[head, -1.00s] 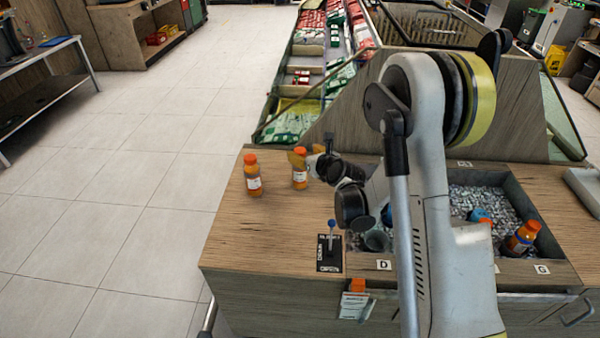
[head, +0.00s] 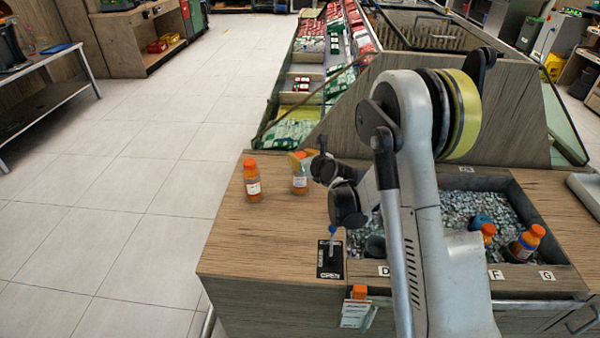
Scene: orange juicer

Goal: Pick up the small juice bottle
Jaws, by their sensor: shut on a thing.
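The bottle's base appears to be at the counter surface; I cannot tell whether there is a small gap.
A bin of ice (head: 470,213) to the right holds more bottles, including one (head: 526,242) leaning at its right end. A small lever on a black plate (head: 330,262) stands in front. The counter's left part (head: 240,235) is clear.

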